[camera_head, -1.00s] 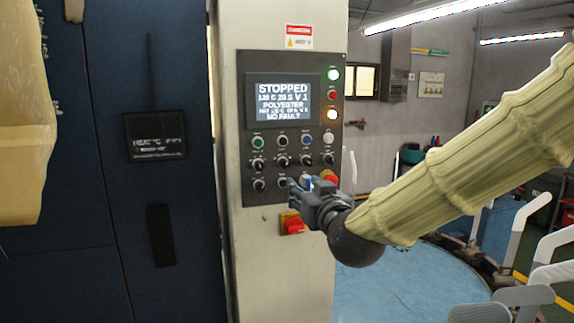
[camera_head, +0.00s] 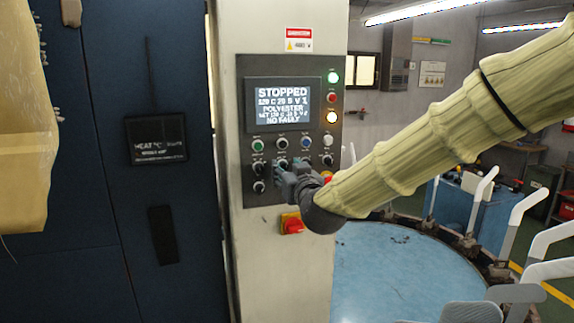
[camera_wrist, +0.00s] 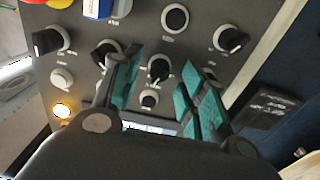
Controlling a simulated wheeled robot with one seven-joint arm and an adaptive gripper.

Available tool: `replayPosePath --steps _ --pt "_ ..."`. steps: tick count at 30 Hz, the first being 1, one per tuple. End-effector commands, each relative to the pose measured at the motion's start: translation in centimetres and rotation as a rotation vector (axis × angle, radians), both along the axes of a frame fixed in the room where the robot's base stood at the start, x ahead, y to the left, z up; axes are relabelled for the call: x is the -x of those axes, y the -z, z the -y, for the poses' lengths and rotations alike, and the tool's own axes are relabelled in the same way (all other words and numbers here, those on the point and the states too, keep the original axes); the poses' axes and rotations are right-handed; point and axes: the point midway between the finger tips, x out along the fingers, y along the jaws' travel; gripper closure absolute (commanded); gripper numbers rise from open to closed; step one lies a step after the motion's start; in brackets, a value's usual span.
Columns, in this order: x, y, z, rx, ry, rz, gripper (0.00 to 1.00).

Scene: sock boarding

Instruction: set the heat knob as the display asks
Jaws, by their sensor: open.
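The display (camera_head: 278,104) reads STOPPED, POLYESTER and NO FAULT, with a current line that looks like 120 C 20 S V 1; its SET line is too blurred to read surely. Below it, the grey control panel (camera_head: 244,132) carries rows of black knobs with white pointers. My gripper (camera_head: 286,178) is at the lower knobs in the head view and hides some of them. In the wrist view my gripper (camera_wrist: 160,84) is open, its teal-padded fingers on either side of one black knob (camera_wrist: 158,70). I cannot read which knob is heat, nor tell whether the fingers touch it.
A red emergency button on a yellow base (camera_head: 292,224) sits just below the panel. A blue round table (camera_head: 385,270) with white upright forms stands at right.

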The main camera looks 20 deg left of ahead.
Motion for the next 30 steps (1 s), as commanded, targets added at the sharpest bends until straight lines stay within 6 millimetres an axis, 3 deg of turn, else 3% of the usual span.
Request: replayPosePath --steps 14,21,30 --pt "-0.87 0.07 -0.54 0.0 0.0 -0.001 0.57" --pt "-0.86 0.07 -0.52 0.0 0.001 -0.001 0.99" --pt "-0.85 0.22 -0.5 -0.017 0.001 -0.011 1.0"
